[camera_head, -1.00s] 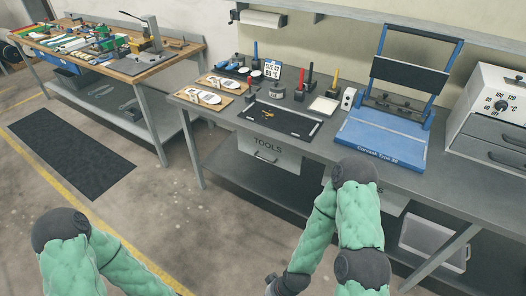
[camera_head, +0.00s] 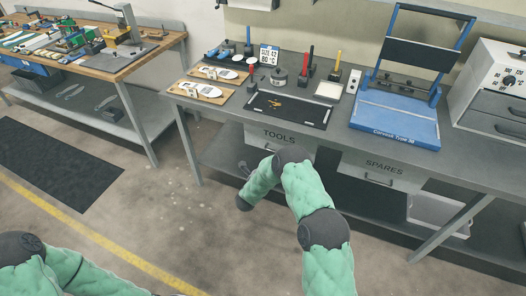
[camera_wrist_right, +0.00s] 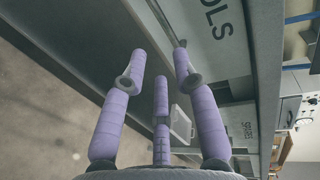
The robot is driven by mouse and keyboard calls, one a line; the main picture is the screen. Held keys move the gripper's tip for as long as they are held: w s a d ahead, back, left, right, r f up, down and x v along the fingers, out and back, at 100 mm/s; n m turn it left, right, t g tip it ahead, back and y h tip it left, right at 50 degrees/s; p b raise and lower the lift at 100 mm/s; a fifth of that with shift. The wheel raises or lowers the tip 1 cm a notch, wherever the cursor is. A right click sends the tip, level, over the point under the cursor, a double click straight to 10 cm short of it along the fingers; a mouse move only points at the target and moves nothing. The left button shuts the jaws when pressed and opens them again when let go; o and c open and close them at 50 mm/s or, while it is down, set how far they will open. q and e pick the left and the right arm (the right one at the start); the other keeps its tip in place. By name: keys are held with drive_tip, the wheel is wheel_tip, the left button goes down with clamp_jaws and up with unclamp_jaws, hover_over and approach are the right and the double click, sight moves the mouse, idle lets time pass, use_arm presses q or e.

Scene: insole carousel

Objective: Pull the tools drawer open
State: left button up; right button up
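The tools drawer (camera_head: 281,136) hangs under the bench top, a grey front marked TOOLS, and looks closed. In the right wrist view its front (camera_wrist_right: 215,50) shows at the top right, with a bar handle (camera_wrist_right: 166,22) at the top. My right gripper (camera_wrist_right: 160,58) has its purple fingers spread with nothing between them. The fingertips are close to the handle, just short of it or at its end; I cannot tell if they touch. In the head view my right forearm covers the drawer's lower part and handle. My left arm is at the lower left; its gripper is out of view.
The spares drawer (camera_head: 372,167) is to the right under the same bench. The bench top (camera_head: 330,137) carries a black tray (camera_head: 288,116), a blue press (camera_head: 395,120) and small tools. A lower shelf (camera_head: 215,155) runs below. The floor in front is clear.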

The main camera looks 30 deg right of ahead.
drive_tip(key=b+x, duration=0.1)
drive_tip(key=x, duration=0.2)
drive_tip(key=b+x, duration=0.1)
drive_tip(key=x, duration=0.3)
drive_tip(key=b+x, duration=0.1)
drive_tip(key=x, duration=0.3)
drive_tip(key=shift+d+r, duration=0.1)
drive_tip(key=shift+r, duration=0.15)
drive_tip(key=shift+s, duration=0.1)
clamp_jaws()
